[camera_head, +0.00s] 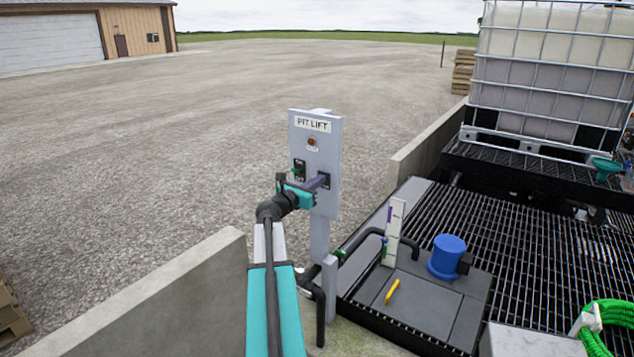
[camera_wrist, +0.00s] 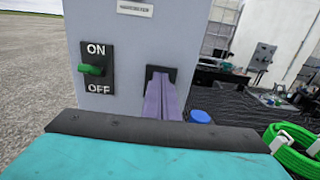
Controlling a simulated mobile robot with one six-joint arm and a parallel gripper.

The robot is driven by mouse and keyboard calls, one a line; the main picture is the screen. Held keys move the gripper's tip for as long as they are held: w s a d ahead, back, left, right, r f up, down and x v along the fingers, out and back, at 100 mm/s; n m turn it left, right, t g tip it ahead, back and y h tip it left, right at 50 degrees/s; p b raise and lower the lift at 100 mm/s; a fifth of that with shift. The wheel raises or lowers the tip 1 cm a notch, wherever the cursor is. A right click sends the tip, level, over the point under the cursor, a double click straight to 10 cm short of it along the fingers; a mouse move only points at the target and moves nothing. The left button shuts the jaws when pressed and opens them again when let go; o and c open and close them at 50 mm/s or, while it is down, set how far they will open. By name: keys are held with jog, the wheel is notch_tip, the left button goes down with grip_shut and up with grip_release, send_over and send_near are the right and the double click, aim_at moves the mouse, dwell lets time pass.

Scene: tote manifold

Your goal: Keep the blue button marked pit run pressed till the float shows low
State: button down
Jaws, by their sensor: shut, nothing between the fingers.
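A grey panel (camera_head: 302,124) labelled PIT LIFT stands on a post. My gripper (camera_head: 323,180) is at the panel's lower right, its purple fingers shut with nothing between them. In the wrist view the fingertips (camera_wrist: 160,78) reach a black plate (camera_wrist: 150,70) on the panel and cover its middle. No blue button shows; it may be hidden behind the fingertips, and I cannot tell whether it is pressed. A white upright gauge board (camera_head: 397,225) behind the panel has a purple mark high up and a green one low down. I cannot read its float level clearly.
A green-levered ON/OFF switch (camera_wrist: 92,70) is left of my fingers. An orange-red lamp (camera_head: 311,141) is under the label. A blue pump-like cylinder (camera_head: 446,256) and yellow handle (camera_head: 392,291) are on the pit cover. Concrete walls (camera_head: 165,300) flank the post.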

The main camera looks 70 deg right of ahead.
jog(key=shift+s+d+r, duration=0.1)
jog(key=shift+s+r, duration=0.1)
jog(key=shift+r, duration=0.05)
jog(key=b+v, duration=0.3)
jog(key=v, duration=1.1)
jog(key=shift+w+f, duration=0.15)
jog(key=shift+f, duration=0.1)
